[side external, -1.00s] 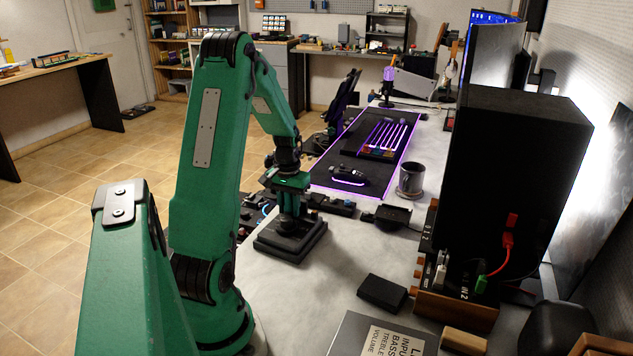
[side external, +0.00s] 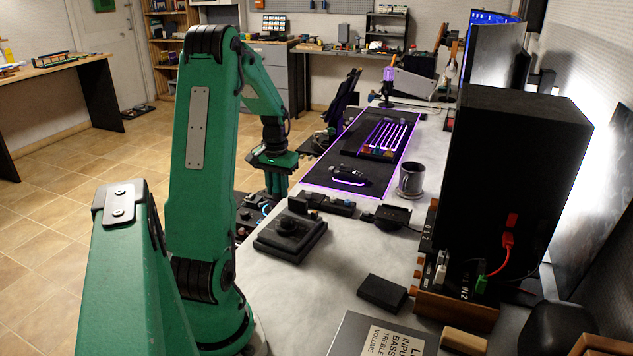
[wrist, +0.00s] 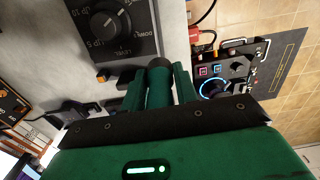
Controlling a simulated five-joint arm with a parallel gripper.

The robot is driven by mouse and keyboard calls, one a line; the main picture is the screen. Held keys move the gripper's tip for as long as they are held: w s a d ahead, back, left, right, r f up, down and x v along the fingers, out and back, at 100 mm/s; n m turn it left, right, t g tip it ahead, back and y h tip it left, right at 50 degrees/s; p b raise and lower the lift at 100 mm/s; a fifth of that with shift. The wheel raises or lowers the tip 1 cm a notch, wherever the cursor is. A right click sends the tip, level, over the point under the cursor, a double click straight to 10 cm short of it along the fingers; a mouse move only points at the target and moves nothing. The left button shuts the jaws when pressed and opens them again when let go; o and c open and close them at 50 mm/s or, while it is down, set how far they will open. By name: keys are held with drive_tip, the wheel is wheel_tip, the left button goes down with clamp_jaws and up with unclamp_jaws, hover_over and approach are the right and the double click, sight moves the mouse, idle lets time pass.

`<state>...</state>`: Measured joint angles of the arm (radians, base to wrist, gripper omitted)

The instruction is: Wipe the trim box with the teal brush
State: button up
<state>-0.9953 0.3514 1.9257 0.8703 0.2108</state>
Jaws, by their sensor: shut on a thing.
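The trim box (side external: 290,236), a dark box with a large knob on top, sits on the grey desk in the side view. In the wrist view the trim box (wrist: 118,50) is at upper left, with its dial and "DOWN" and "UP" lettering. My gripper (side external: 277,182) is left of the trim box and apart from it, by the desk's left edge. In the wrist view my gripper (wrist: 158,78) is shut on the teal brush (wrist: 159,90), a teal cylinder with a dark end. Its bristles cannot be made out.
A button panel (wrist: 235,68) with a blue-lit ring lies beside the desk edge, close to my gripper. A mug (side external: 411,180), a small black box (side external: 382,293) and a purple-lit mat (side external: 330,177) are on the desk.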

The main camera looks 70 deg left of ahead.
drive_tip(key=shift+r, duration=1.5)
drive_tip(key=shift+w+d, duration=0.1)
drive_tip(key=w+d+r+m, duration=0.2)
drive_tip(key=w+d, duration=0.3)
drive_tip(key=d, duration=0.6)
drive_tip(key=w+d+r+m, duration=0.2)
drive_tip(key=w+d+m, duration=0.2)
drive_tip(key=d, duration=0.8)
drive_tip(key=w+d+r+m, duration=0.2)
drive_tip(key=w+d, duration=0.6)
drive_tip(key=d, duration=0.4)
drive_tip(key=shift+w+r+m, duration=0.15)
drive_tip(key=shift+r+m, duration=0.1)
drive_tip(key=shift+m, duration=0.25)
drive_tip(key=shift+f, duration=0.15)
